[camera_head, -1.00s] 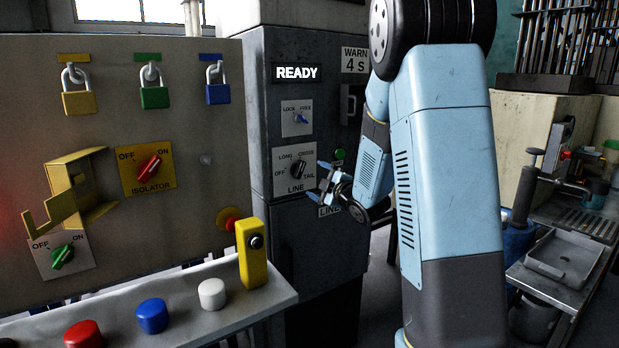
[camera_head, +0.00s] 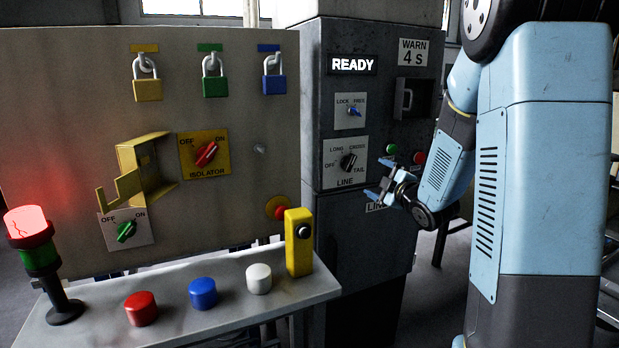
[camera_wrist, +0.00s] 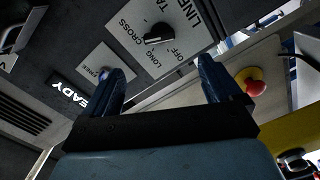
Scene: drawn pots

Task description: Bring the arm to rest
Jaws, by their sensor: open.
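My gripper (camera_head: 387,178) is in front of the dark grey cabinet (camera_head: 375,245), just right of the LINE selector (camera_head: 347,161). Its two blue fingers (camera_wrist: 165,82) stand apart in the wrist view with nothing between them. The LINE selector also shows beyond the fingertips in the wrist view (camera_wrist: 158,33). Its black knob points up and to the right in the head view. My arm is bent, with its forearm angled down to the gripper. Whether the gripper touches the cabinet I cannot tell.
The cabinet display (camera_head: 352,65) reads READY. The panel at left carries three padlocks, a red isolator knob (camera_head: 206,153) and a green knob (camera_head: 127,231). A shelf (camera_head: 235,310) holds red, blue and white buttons and a yellow post (camera_head: 299,243). A red lamp (camera_head: 27,222) glows at far left.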

